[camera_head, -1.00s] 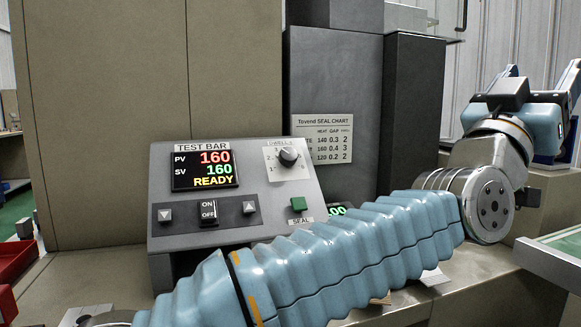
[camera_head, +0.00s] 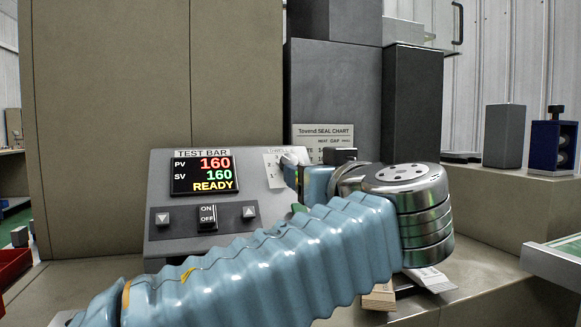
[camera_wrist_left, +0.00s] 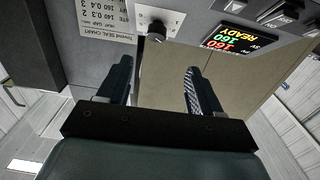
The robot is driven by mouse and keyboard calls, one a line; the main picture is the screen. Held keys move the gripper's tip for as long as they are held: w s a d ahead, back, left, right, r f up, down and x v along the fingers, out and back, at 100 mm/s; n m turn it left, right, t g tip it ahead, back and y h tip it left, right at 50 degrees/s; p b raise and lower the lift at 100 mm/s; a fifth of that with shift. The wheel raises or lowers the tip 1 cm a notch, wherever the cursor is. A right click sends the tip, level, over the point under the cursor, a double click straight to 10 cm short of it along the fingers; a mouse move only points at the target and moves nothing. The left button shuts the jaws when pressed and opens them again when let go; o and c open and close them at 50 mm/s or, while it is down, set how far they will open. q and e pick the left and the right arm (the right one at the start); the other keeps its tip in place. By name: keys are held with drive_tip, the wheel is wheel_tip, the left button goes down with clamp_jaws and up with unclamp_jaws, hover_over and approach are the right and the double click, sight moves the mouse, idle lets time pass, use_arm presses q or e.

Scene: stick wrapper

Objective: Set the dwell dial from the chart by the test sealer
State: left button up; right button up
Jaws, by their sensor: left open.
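The test sealer (camera_head: 165,239) is a grey sloped console whose display (camera_head: 204,171) reads PV 160, SV 160, READY. The dark round dwell dial (camera_wrist_left: 157,31) shows upside down at the top of the left wrist view, ahead of the fingers. In the head view my wrist hides the dial; only part of its white scale plate (camera_head: 272,172) shows. The seal chart (camera_head: 322,131) is on the grey cabinet behind, its lower rows partly covered by my arm; it also shows in the wrist view (camera_wrist_left: 107,20). My left gripper (camera_wrist_left: 157,78) is open and empty, apart from the dial.
An ON/OFF switch (camera_head: 208,217) sits between two arrow buttons on the console. My left arm crosses in front of the console's lower right. Small papers and blocks (camera_head: 380,298) lie under my wrist. A blue device (camera_head: 553,145) and a grey box (camera_head: 504,135) stand at the right.

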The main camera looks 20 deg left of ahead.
sight(287, 162)
use_arm(q)
drive_tip(key=p+x, duration=0.3)
drive_tip(key=x, duration=0.8)
drive_tip(key=shift+w+a+r, duration=0.15)
drive_tip(key=shift+w, duration=0.2)
drive_tip(key=shift+w+a, duration=0.35)
drive_tip(key=shift+w, duration=0.25)
